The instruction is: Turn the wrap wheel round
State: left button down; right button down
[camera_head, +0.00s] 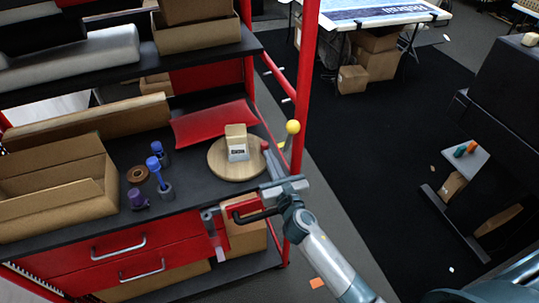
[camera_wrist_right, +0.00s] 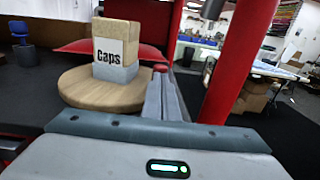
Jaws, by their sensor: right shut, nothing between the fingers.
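The wrap wheel (camera_head: 218,170) is a round wooden disc lying flat on the dark shelf of the red rack. A small tan box (camera_head: 236,136) with a grey lower part stands on it; in the right wrist view its label reads "Caps" (camera_wrist_right: 108,51). A red knob (camera_wrist_right: 160,68) shows at the wheel's right rim, close to my fingertips; I cannot tell if they touch. My right gripper (camera_head: 268,158) is shut and empty, its fingers along the wheel's right edge. The wheel also shows in the right wrist view (camera_wrist_right: 95,95). My left gripper is not in view.
A red post (camera_head: 303,90) and a yellow ball (camera_head: 292,127) stand just right of the wheel. A red pad (camera_head: 212,122) lies behind it. Blue and purple upright tools (camera_head: 160,176) and an open cardboard box (camera_head: 60,190) are to the left.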

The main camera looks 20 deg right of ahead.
jog(key=shift+w, duration=0.3)
jog(key=shift+d, duration=0.1)
jog(key=shift+w+d+r+n+y+p, duration=0.1)
jog(key=shift+w+d+n+y+p, duration=0.2)
jog(key=shift+w+n+y+p, duration=0.45)
jog(key=shift+w+d+y, duration=0.3)
jog(key=shift+y, duration=0.05)
